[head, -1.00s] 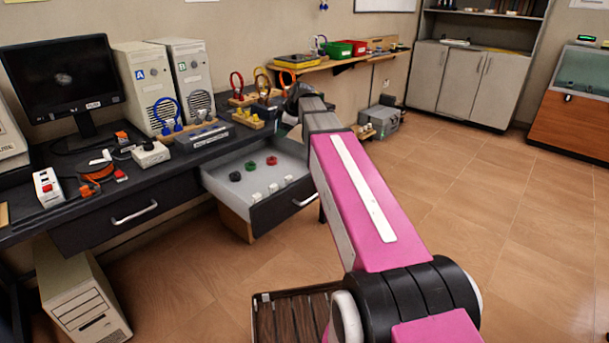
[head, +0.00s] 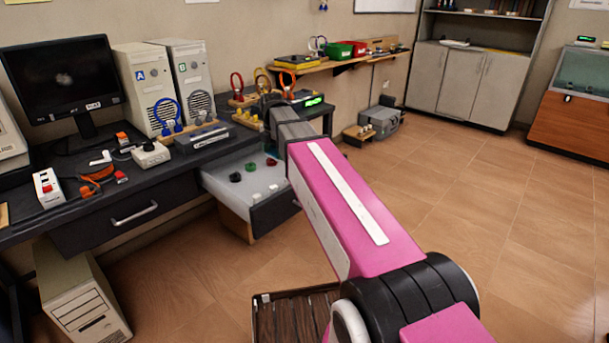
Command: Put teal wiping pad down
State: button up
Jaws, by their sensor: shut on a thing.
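My gripper (head: 268,103) is at the far end of my arm, over the right part of the dark workbench, close to the row of coloured cable loops. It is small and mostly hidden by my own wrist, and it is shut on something. I cannot make out the teal wiping pad in this view; what is in the jaws is hidden.
The open drawer (head: 222,187) below holds dark, green and red knobs and several white pieces. The workbench carries a monitor (head: 62,82), two computer towers, a grey switch box (head: 202,137) and a device with a green display (head: 313,100). The floor at right is clear.

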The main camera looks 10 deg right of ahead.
jog(key=w+d+f, duration=0.1)
jog(key=d+f, duration=0.1)
jog(key=d, duration=0.1)
jog(key=w+d+f, duration=0.1)
jog(key=d+f, duration=0.1)
jog(key=d, duration=0.2)
jog(key=w+d+f, duration=0.1)
jog(key=d+f, duration=0.2)
jog(key=d, duration=0.1)
jog(key=shift+d+f, duration=0.1)
jog(key=shift+f, duration=1.7)
jog(key=shift+f, duration=0.15)
jog(key=o, duration=0.8)
jog(key=r, duration=1)
jog(key=shift+s+d+r, duration=0.1)
jog(key=shift+s+r, duration=0.25)
jog(key=shift+r, duration=0.05)
